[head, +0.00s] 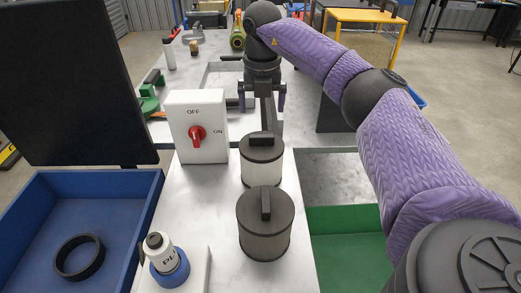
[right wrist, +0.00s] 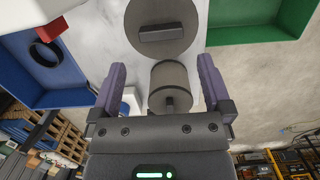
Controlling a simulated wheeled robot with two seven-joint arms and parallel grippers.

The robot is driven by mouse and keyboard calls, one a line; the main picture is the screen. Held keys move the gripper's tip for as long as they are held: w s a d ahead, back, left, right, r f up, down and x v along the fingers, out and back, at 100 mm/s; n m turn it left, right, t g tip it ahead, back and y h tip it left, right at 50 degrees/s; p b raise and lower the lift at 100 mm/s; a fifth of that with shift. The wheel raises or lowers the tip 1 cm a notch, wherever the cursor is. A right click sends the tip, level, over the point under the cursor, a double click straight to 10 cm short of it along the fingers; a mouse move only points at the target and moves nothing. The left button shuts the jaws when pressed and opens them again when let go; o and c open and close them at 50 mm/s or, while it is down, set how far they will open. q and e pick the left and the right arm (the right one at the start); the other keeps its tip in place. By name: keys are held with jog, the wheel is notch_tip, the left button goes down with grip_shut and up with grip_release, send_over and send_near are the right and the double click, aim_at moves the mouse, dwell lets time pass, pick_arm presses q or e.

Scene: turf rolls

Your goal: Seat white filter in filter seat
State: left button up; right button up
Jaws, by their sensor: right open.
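The white filter (head: 262,174) stands upright on the pale bench, with a dark cap and a bar handle. Its cap also shows at the top of the right wrist view (right wrist: 160,50). A dark filter (head: 265,230) with a similar handle stands just nearer; it also shows in the right wrist view (right wrist: 168,78). My right gripper (head: 262,100) is open and empty, beyond the white filter and apart from it, its fingers spread left and right. I cannot make out the filter seat; whatever is under the white filter is hidden. My left gripper is not in view.
A white switch box (head: 190,145) with a red knob stands left of the white filter. A blue bin (head: 120,190) holding a black ring (head: 80,257) is at left, a green bin (head: 345,245) at right. A small white canister (head: 158,246) in a blue ring stands front left.

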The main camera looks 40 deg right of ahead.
aim_at(262, 136)
notch_tip(262, 136, down, 8)
jog(key=b, duration=0.2)
jog(key=shift+s+f+b, duration=0.1)
jog(key=shift+b, duration=0.2)
jog(key=shift+f, duration=0.25)
jog(key=shift+r, duration=0.1)
jog(key=shift+c, duration=0.4)
jog(key=c, duration=1.2)
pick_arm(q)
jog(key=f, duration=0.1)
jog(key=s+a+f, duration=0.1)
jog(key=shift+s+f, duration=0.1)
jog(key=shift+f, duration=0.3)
pick_arm(e)
grip_shut()
